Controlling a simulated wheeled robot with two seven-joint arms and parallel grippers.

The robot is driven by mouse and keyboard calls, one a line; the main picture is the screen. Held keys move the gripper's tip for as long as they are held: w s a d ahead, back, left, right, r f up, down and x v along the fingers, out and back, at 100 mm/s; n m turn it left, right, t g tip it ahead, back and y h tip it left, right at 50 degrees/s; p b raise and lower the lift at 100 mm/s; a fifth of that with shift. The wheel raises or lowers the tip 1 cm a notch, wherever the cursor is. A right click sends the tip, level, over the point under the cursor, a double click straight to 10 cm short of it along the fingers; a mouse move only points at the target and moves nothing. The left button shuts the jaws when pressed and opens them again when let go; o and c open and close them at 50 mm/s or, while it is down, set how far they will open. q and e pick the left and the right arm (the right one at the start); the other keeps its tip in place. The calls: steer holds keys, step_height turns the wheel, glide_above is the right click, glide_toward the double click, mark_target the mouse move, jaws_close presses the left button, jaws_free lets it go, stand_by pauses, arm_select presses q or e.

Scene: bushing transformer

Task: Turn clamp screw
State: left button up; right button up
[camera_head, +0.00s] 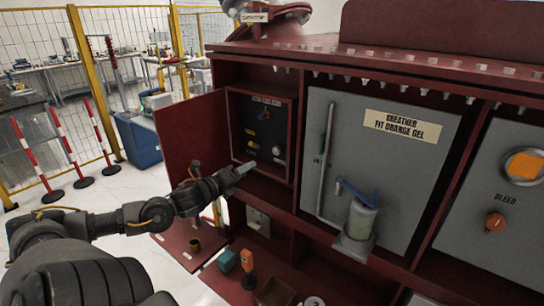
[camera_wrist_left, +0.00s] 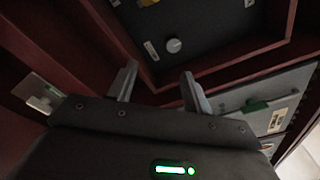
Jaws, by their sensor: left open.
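My left gripper (camera_head: 243,170) is at the lower edge of a dark red box with a black panel (camera_head: 243,133). In the left wrist view its two fingers (camera_wrist_left: 160,85) are apart with nothing between them. A round grey knob (camera_head: 277,151) sits at the panel's lower right. In the left wrist view a round grey knob (camera_wrist_left: 174,45) shows beyond the fingertips, apart from them. No part is clearly readable as the clamp screw. My right gripper is not in view.
The red door (camera_head: 192,140) stands open left of the box. Right of it is a grey breather panel (camera_head: 400,170) with a blue-handled jar (camera_head: 361,215). Below, small items such as an orange-topped part (camera_head: 247,262) stand on a shelf.

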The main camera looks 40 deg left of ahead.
arm_select(q)
step_height(320, 180, up, 2)
steer(key=m+h, duration=0.1)
glide_toward(275, 151)
steer(key=shift+w, duration=1.4)
steer(key=w+p, duration=0.1)
steer(key=w, duration=0.2)
steer(key=shift+w+p, duration=0.3)
steer(key=shift+w+d+f, duration=0.1)
steer(key=shift+w+f, duration=0.1)
steer(key=shift+w, duration=0.65)
steer(key=c, duration=0.9)
steer(key=shift+c, duration=0.4)
